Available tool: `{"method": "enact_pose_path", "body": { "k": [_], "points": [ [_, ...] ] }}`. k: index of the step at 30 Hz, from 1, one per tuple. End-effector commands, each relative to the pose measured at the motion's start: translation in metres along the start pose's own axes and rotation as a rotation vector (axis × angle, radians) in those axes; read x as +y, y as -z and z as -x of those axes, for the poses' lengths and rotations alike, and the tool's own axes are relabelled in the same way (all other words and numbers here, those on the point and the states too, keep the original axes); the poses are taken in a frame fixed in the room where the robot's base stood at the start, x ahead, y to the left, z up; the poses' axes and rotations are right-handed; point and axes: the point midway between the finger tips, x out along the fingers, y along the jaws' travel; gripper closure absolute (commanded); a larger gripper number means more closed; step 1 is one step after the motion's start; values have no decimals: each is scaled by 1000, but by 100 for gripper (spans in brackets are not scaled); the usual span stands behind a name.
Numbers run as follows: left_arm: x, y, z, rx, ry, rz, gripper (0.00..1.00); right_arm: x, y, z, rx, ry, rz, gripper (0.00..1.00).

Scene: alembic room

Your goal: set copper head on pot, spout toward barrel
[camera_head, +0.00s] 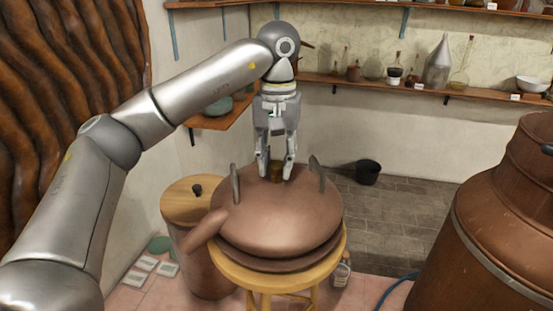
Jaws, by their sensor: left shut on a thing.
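The copper head (285,215) is a wide domed piece with two upright grey handles and a short spout (205,229) pointing to the lower left. It rests on a round wooden stool (290,283). My left gripper (276,172) points straight down with its fingers closed on the small brown knob at the top of the head. A large copper vessel (480,230) with an open neck, apparently the pot, stands at the right, cut off by the picture edge. I cannot tell which thing is the barrel. My right gripper is not in view.
A round copper-coloured container (190,200) with a wooden lid and black knob stands close left of the stool. A black bucket (367,172) stands by the back wall. Shelves (430,90) with glassware line that wall. A blue hose (395,288) lies on the floor.

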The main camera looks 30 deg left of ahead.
Motion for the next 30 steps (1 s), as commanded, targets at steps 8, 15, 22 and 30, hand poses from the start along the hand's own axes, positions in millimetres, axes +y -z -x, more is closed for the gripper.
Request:
{"method": "enact_pose_path", "body": {
  "k": [8,15,22,30],
  "points": [
    [0,0,2,4,-3,0,100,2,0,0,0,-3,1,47],
    [0,0,1,4,-3,0,100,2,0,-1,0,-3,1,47],
    [0,0,0,4,-3,0,100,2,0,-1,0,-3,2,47],
    [0,0,-2,3,-3,0,49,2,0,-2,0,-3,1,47]
  ]
}}
